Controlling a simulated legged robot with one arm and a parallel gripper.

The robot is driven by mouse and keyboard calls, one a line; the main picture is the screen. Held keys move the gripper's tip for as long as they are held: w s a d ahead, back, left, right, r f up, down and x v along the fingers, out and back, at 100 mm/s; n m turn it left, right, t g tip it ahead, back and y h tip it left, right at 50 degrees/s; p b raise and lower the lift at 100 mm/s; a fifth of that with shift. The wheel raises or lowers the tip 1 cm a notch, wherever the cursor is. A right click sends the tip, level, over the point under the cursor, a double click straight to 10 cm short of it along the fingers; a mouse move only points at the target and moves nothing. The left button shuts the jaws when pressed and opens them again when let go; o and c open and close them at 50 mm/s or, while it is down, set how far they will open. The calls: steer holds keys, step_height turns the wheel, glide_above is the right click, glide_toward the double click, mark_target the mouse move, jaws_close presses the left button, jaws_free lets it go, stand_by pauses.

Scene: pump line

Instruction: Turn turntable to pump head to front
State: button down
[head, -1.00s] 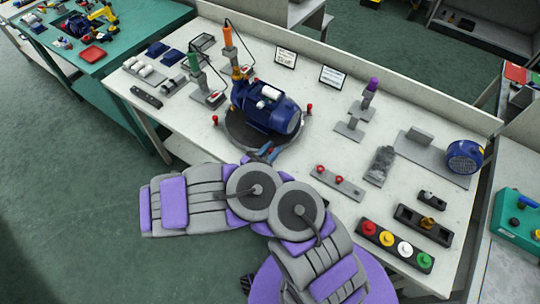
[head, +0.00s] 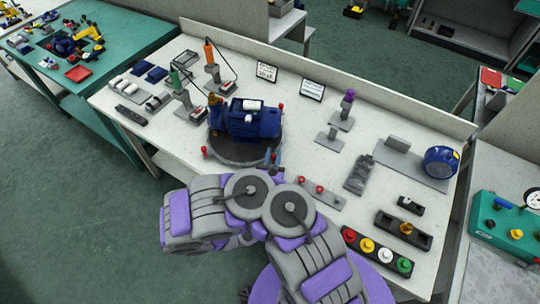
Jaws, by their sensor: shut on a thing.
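The round dark grey turntable (head: 232,156) lies on the white bench and carries a blue pump (head: 253,124) with a white box on top. The brass pump head (head: 214,100) is at the left end of the pump; the motor end points right. Red knobs stand at the turntable's rim, one at the left front (head: 204,152) and one at the back right (head: 281,106).
An orange-handled tool (head: 209,52) and a green-handled tool (head: 175,76) stand behind and left of the turntable, with cables. A grey bar with red knobs (head: 319,190) lies to the right of my gripper. Two signs (head: 312,90) stand at the back.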

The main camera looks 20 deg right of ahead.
steer(key=shift+w+d+n+t+y, duration=0.1)
steer(key=shift+d+n+t+y, duration=0.2)
steer(key=shift+d+y, duration=0.1)
stand_by(0.3)
steer(key=c, duration=1)
jaws_free()
steer(key=shift+w, duration=0.1)
steer(key=shift+p, duration=0.35)
